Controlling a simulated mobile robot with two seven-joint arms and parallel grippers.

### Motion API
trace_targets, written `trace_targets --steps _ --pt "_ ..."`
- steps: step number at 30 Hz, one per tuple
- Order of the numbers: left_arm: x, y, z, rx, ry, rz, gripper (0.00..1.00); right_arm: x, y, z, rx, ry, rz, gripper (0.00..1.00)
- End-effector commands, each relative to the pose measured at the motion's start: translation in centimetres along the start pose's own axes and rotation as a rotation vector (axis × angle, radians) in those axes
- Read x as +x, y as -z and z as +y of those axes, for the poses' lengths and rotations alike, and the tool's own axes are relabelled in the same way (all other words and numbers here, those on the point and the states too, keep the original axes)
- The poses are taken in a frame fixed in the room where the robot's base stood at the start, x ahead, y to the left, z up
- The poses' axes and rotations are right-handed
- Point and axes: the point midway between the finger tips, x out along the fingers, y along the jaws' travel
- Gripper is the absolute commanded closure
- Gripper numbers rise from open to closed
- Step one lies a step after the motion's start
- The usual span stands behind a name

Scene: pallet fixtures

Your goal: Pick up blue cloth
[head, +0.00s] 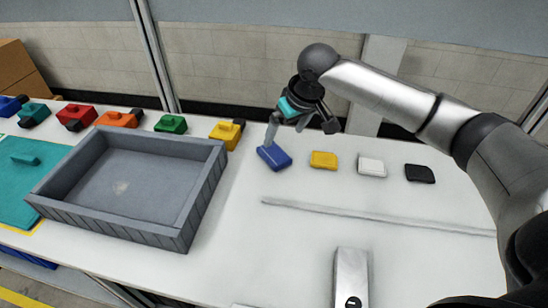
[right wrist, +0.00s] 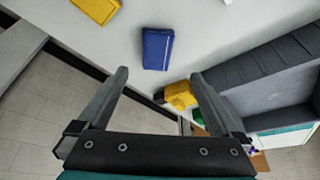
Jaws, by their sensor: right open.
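The blue cloth (head: 275,158) is a folded block lying on the white table, at the left end of a row of cloths. It also shows in the right wrist view (right wrist: 157,49), ahead of the fingertips. My right gripper (head: 271,132) is at the cloth's far side in the head view. In the right wrist view its two fingers (right wrist: 158,78) are spread wide with nothing between them, and the cloth lies beyond the tips. I cannot tell the exact height of the fingers above the table. My left gripper is not in view.
Yellow (head: 323,160), white (head: 371,167) and black (head: 419,173) cloths lie to the right. A grey tray (head: 190,205) stands to the left, with several coloured blocks behind it, the yellow one (head: 227,133) nearest. A thin strip (head: 375,215) crosses the table in front.

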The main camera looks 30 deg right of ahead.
Motion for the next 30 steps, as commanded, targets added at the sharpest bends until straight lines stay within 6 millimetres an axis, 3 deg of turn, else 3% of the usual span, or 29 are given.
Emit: trace_targets --steps 3,7,15,24,30 --pt "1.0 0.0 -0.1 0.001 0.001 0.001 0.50 3.0 -0.1 0.0 0.002 0.001 -0.002 0.00" --pt "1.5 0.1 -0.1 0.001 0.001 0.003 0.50 5.1 -0.1 0.0 0.000 0.000 -0.001 0.00" --pt "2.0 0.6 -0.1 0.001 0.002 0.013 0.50 7.0 -0.1 0.1 -0.001 -0.001 0.000 0.00" --pt "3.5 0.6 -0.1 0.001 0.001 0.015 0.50 11.0 -0.1 0.5 0.000 0.001 0.000 0.00" --pt "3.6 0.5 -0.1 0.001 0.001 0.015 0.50 11.6 0.0 0.6 -0.001 -0.001 0.000 0.00"
